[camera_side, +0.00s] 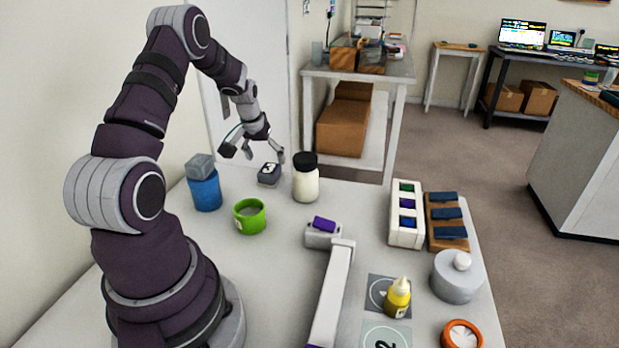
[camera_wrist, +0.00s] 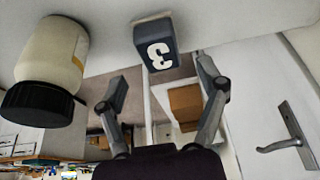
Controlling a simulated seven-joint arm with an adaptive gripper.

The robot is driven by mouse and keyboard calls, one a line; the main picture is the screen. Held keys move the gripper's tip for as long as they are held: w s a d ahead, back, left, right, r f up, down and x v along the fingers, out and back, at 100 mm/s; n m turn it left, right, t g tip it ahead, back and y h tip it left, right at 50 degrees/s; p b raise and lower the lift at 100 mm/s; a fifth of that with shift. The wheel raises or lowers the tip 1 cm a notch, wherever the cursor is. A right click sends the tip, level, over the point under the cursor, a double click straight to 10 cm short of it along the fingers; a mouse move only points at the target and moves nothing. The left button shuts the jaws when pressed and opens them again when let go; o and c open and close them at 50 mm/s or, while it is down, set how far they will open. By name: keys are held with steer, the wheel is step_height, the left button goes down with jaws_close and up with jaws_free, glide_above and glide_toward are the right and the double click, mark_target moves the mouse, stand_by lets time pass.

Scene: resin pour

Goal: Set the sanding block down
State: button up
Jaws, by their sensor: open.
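A small dark grey block marked with a white 3 (camera_side: 269,175) rests at the table's far edge; I take it for the sanding block. In the wrist view the block (camera_wrist: 157,46) shows its dark numbered face and a pale strip along its base. My gripper (camera_side: 254,155) is just above and to the left of it in the side view, with its fingers spread. In the wrist view my gripper (camera_wrist: 162,82) has nothing between its fingertips, and the block lies beyond them, apparently apart from both.
A cream jar with a black lid (camera_side: 306,182) stands close to the block's right. A blue container (camera_side: 205,190) and a green cup (camera_side: 250,217) stand nearer to my base. A white rack (camera_side: 405,235) and a wooden tray (camera_side: 446,240) are at right. The table's far edge is close behind the block.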

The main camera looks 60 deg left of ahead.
steer(key=d+r+m+t+h, duration=0.1)
steer(key=d+r+m, duration=0.3)
steer(key=d+r, duration=1.05)
steer(key=s+d+m+h, duration=0.1)
steer(key=s+d+m, duration=0.1)
steer(key=s+d, duration=0.2)
steer(key=s+d+r+m+t+h, duration=0.1)
steer(key=s+d+m, duration=0.2)
steer(key=d, duration=0.6)
steer(key=shift+s+d, duration=0.25)
steer(key=shift+s, duration=0.65)
